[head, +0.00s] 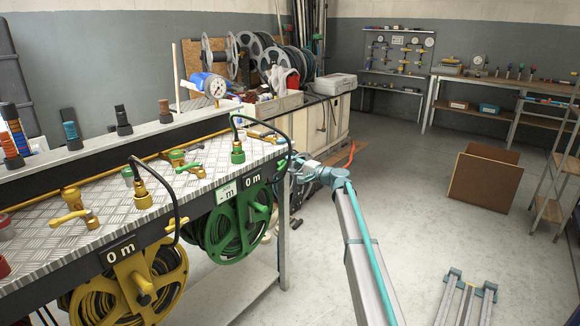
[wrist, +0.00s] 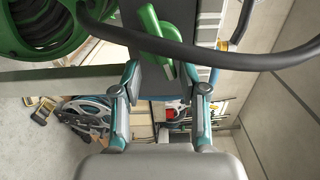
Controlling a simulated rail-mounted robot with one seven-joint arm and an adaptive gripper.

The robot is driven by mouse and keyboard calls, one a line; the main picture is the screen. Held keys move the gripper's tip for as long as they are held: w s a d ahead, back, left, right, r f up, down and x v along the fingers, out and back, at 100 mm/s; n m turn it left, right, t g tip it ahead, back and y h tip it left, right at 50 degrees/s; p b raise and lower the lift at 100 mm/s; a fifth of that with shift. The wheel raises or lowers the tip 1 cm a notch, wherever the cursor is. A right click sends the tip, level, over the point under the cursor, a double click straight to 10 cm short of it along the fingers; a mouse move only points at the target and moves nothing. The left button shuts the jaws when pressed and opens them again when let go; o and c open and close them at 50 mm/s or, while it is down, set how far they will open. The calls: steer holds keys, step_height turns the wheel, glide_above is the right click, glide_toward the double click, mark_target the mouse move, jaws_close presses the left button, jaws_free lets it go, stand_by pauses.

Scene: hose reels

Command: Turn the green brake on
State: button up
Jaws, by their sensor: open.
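My gripper (head: 290,170) is at the bench's right corner, right of the display. In the wrist view its open fingers (wrist: 164,80) point at a green lever (wrist: 158,38) on a dark mount, just beyond the fingertips. I cannot tell whether they touch it. In the head view this lever (head: 283,164) is mostly hidden by my gripper; I cannot confirm it is the brake.
A black hose (wrist: 220,52) arches across the wrist view close to my fingers. A yellow reel (head: 130,288) hangs to the left, with valves (head: 78,214) on the metal bench top (head: 115,200). A brown box (head: 483,180) stands on the floor; the floor at right is mostly clear.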

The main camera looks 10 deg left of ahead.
steer(key=v, duration=1.1)
steer(key=shift+s, duration=0.3)
steer(key=shift+d+f, duration=0.1)
